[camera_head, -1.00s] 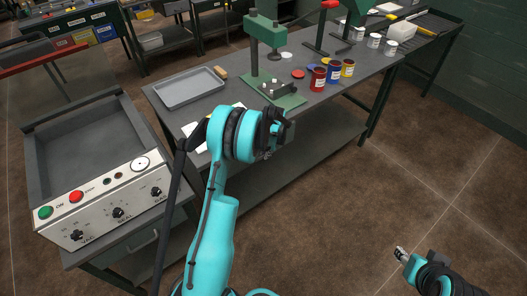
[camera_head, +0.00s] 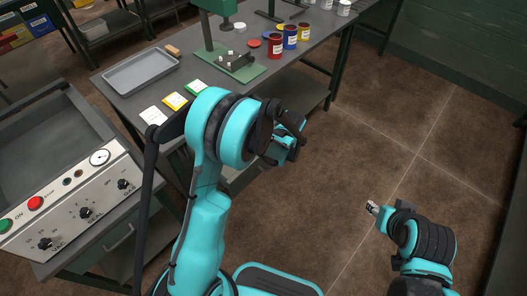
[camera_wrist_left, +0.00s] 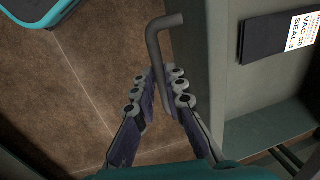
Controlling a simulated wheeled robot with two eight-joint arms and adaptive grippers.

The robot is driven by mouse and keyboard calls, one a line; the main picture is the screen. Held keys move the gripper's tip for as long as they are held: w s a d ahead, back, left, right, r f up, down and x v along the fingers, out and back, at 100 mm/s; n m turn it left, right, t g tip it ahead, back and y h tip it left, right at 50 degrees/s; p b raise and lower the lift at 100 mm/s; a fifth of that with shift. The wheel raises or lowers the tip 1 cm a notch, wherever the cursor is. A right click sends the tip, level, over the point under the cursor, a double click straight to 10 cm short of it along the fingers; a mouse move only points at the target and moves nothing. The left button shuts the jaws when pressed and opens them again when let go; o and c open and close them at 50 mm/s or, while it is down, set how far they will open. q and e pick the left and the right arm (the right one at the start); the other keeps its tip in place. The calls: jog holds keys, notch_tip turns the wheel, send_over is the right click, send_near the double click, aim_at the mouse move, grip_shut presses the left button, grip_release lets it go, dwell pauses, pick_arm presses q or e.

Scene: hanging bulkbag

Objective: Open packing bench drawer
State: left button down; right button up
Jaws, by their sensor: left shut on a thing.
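In the left wrist view, my left gripper (camera_wrist_left: 160,82) is shut on a grey bent bar handle (camera_wrist_left: 154,48). The handle is on the outer side of a grey-green drawer front (camera_wrist_left: 198,60). Right of that front, the drawer's inside shows, with a dark card (camera_wrist_left: 275,36) printed "VAC 30 SEAL 3". In the head view, my left gripper (camera_head: 291,140) is at the front side of the packing bench (camera_head: 145,98); my arm hides most of the drawer there. My right gripper (camera_head: 372,207) is low over the floor at the right, away from the bench; its fingers are too small to read.
The bench top holds a grey tray (camera_head: 141,71), several coloured cards, a green press (camera_head: 232,62) and paint tins (camera_head: 275,46). A sealing machine (camera_head: 75,205) with knobs stands at the left. The brown floor (camera_head: 350,150) right of the bench is clear.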

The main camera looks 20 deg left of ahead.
pick_arm(q)
jog(key=shift+s+d, duration=0.35)
jog(key=shift+d, duration=0.5)
jog(key=shift+s+d, duration=0.3)
jog(key=shift+d, duration=0.5)
jog(key=c, duration=1.6)
grip_release()
jog(key=shift+r, duration=0.1)
jog(key=r, duration=0.4)
jog(key=d+r, duration=0.1)
jog(key=r, duration=0.2)
jog(key=s+d+r, duration=0.1)
jog(key=r, duration=0.3)
jog(key=shift+d+r, duration=0.1)
jog(key=shift+r, duration=0.2)
jog(key=s+a+r+n+t, duration=0.1)
jog(key=s+a+r+t, duration=0.1)
jog(key=s, duration=0.3)
jog(key=s+a+r+n+t+h, duration=0.1)
jog(key=s+a+r+n+t, duration=0.1)
jog(key=s, duration=0.4)
jog(key=s+a+r+n+t+h, duration=0.1)
jog(key=s+a+r+t, duration=0.1)
jog(key=s+a+r, duration=0.2)
jog(key=shift+s+r, duration=0.25)
jog(key=shift+s, duration=0.4)
